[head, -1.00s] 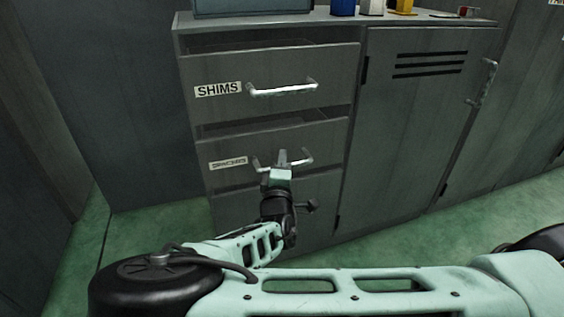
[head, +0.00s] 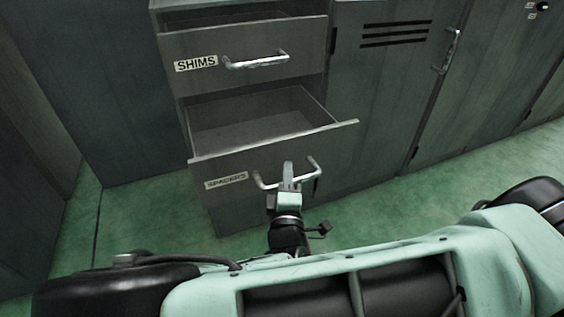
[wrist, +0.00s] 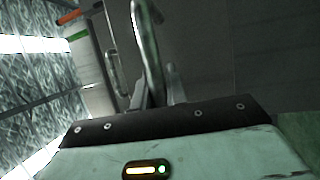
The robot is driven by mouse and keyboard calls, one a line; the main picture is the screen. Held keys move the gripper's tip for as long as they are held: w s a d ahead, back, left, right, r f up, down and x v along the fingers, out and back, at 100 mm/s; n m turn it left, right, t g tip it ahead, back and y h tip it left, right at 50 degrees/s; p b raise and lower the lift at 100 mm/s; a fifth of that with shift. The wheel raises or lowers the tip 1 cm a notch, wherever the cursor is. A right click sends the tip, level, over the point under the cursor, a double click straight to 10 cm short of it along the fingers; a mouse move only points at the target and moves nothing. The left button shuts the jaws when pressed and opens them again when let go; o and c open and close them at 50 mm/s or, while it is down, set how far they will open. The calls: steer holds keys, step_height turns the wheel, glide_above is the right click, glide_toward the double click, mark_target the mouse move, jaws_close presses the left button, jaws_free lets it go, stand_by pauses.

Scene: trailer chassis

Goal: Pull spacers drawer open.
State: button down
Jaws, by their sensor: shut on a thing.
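The spacers drawer (head: 268,160) is the lower drawer of the grey cabinet in the head view, and it stands well out from the cabinet. Its inside (head: 262,118) shows and looks empty. Its label (head: 226,181) is on the left of the front. My gripper (head: 288,178) is shut on the drawer's bar handle (head: 312,165) near the middle of the bar. In the wrist view the handle (wrist: 148,45) passes up between my gripper's fingers (wrist: 158,92), which are partly hidden by the gripper body.
The shims drawer (head: 240,52) above is open only slightly, with its own bar handle (head: 256,61). A cabinet door (head: 385,90) with vent slots is shut at right. Green floor (head: 390,205) is clear to the right of the drawer.

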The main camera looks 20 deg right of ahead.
steer(key=shift+s+a, duration=0.1)
steer(key=shift+s, duration=1.15)
steer(key=c, duration=1.4)
jaws_free()
steer(key=p+v, duration=0.2)
steer(key=v, duration=1.5)
steer(key=shift+s+p, duration=0.2)
steer(key=shift+p, duration=0.2)
